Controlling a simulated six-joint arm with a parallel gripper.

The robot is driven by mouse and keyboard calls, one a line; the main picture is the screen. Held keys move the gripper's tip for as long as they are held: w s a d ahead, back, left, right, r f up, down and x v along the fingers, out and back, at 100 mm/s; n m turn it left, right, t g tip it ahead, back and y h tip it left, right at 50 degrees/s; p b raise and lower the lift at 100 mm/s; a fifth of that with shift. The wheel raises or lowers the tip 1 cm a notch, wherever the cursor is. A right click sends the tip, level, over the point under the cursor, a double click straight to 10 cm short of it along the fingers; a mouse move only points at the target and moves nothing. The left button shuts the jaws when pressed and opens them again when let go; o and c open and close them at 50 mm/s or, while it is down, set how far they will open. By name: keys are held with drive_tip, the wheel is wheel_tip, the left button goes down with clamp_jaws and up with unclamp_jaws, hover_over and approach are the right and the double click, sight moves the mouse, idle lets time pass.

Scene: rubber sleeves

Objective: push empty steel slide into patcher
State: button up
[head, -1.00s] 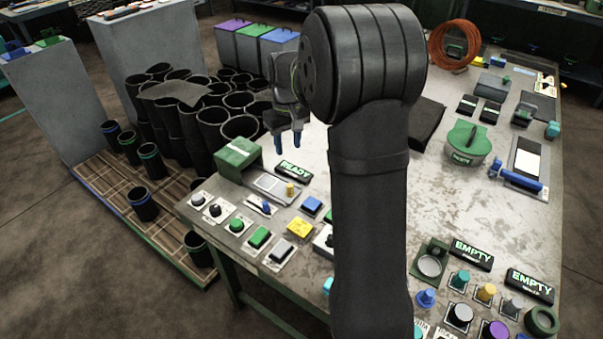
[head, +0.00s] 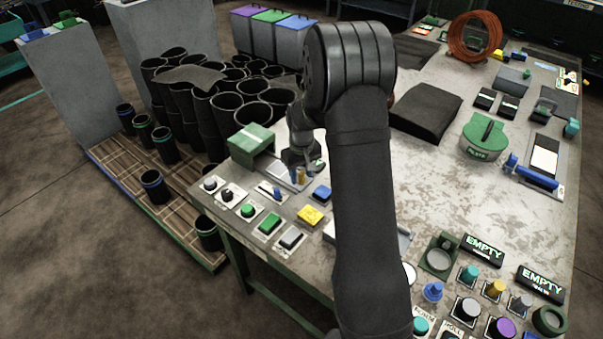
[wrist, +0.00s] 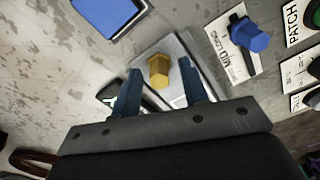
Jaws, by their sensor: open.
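The patcher is a green box-shaped machine (head: 250,143) at the table's left edge in the head view. The steel slide (head: 281,176) sticks out in front of it, partly hidden by my gripper. A brass-yellow knob (head: 301,175) stands on the slide. In the wrist view the knob (wrist: 158,68) is six-sided and sits on the pale slide plate (wrist: 178,48). My gripper (wrist: 160,82) is open, its two blue fingers on either side of the knob with gaps. In the head view my gripper (head: 305,165) is low over the slide. Whether the fingers touch the plate is unclear.
Knobs and buttons, including a blue lever (wrist: 252,35), line the table's front left. A blue button (head: 321,193) and yellow button (head: 311,215) lie nearby. Black rubber sleeves (head: 225,105) stand beyond the patcher. The table's middle (head: 440,190) is clear.

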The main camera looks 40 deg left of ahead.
sight(276, 167)
clamp_jaws()
drive_tip(key=a, duration=1)
drive_tip(key=shift+a+f, duration=0.1)
drive_tip(key=shift+a, duration=0.2)
unclamp_jaws()
wheel_tip(276, 167, up, 18)
drive_tip(key=shift+f, duration=0.2)
idle(0.3)
